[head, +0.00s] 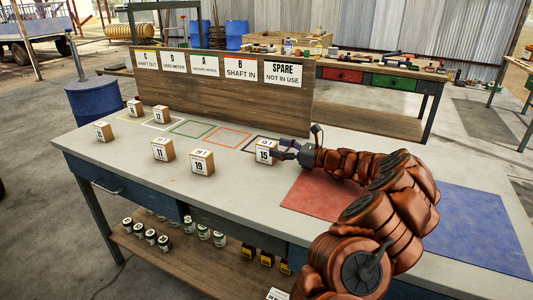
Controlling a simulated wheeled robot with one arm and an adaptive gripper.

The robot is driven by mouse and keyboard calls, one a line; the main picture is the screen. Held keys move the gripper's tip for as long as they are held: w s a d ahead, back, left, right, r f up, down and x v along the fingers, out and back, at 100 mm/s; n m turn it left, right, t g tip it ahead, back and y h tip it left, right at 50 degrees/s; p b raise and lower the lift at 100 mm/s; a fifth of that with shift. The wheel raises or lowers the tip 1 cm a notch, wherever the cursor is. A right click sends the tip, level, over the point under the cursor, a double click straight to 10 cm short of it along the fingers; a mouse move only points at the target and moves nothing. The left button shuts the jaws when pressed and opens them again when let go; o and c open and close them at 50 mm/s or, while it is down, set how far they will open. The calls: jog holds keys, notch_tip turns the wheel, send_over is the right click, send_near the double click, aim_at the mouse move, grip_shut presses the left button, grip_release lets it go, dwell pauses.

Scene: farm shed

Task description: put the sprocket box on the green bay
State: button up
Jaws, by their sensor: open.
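Several small cardboard boxes with white numbered faces stand on the grey bench. None can be read as the sprocket box. The box marked 15 (265,152) stands at the front of the black-outlined bay (270,140). My gripper (284,150) is open at the right side of this box, with its fingers pointing left. I cannot tell whether they touch it. The box marked 19 (202,163) and the box marked 11 (162,150) stand further left, in front of the bays. The green bay (190,129) is a green outline on the bench and is empty.
Two more boxes (103,132) (134,108) stand at the bench's left. An orange-red outlined bay (228,136) is empty beside the green one. A wooden sign board (220,95) rises behind the bays. Red (315,192) and blue (480,230) mats lie to the right.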

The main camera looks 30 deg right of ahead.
aim_at(266, 143)
jog(key=x, duration=0.5)
jog(key=shift+s+a, duration=0.2)
grip_shut()
dwell(0.3)
jog(key=shift+r, duration=0.2)
